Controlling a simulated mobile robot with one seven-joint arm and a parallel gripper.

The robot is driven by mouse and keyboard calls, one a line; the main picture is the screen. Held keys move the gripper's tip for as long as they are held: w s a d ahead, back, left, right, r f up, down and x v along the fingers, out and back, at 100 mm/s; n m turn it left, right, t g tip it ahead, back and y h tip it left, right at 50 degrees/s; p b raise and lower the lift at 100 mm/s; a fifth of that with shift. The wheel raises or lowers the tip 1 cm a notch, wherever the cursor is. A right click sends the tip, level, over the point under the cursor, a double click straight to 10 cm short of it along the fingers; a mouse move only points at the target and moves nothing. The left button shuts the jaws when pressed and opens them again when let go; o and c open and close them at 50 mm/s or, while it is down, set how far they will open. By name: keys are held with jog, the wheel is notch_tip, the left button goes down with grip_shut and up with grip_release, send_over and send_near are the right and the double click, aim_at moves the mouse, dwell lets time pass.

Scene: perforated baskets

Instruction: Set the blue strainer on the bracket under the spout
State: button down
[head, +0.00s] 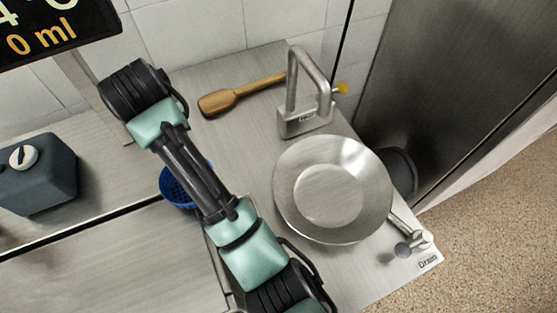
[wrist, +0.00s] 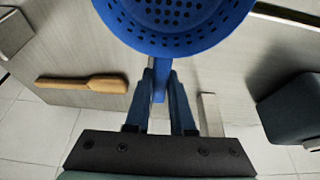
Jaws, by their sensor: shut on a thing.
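The blue strainer is a round perforated bowl, mostly hidden behind my arm in the head view (head: 176,189). In the wrist view the strainer (wrist: 180,32) fills the top. My gripper (wrist: 160,84) is shut on the strainer's narrow blue handle, and the bowl extends beyond the fingertips. My gripper is hidden in the head view. A bent steel pipe on a block with a yellow knob (head: 306,92) stands at the back right; I cannot tell if it is the spout. I cannot make out the bracket for certain.
A steel pan-like basin (head: 333,190) lies right of my arm, by the Drain label. A wooden spatula (head: 240,94) lies at the back. A dark box (head: 38,172) stands left. A display (head: 50,28) on a grey post (head: 92,92) rises at the upper left.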

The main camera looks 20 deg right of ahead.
jog(key=shift+w+d+f+b, duration=0.1)
jog(key=shift+w+d+b, duration=0.15)
jog(key=shift+w+b, duration=0.85)
jog(key=b, duration=0.1)
send_near(244, 133)
jog(key=w+a+f, duration=0.2)
jog(key=a+f, duration=0.1)
jog(key=shift+w, duration=0.1)
jog(key=d+f, duration=0.2)
jog(key=d, duration=0.1)
jog(key=shift+f, duration=0.3)
jog(key=c, duration=0.8)
grip_release()
jog(key=shift+o, duration=0.2)
